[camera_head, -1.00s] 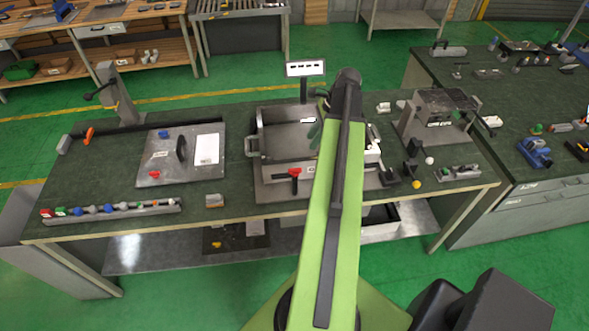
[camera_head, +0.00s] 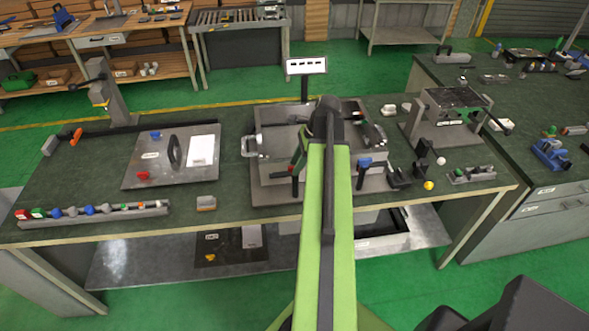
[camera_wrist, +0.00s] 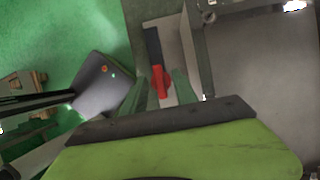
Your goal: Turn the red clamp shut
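The red clamp (camera_wrist: 160,80) has a red handle and a dark bar. In the wrist view it lies between the two green fingers of my gripper (camera_wrist: 162,78). The fingers are apart, with gaps visible beside the handle; I cannot tell whether either one touches it. In the head view my gripper (camera_head: 299,152) is at the front left of the grey fixture (camera_head: 258,185), over the clamp.
A blue-handled clamp (camera_head: 364,162) is on the fixture's front right. Left of the fixture lies a metal plate (camera_head: 135,175) with a black handle. A small block (camera_head: 206,203) and a rack of coloured parts (camera_head: 95,211) are near the front edge.

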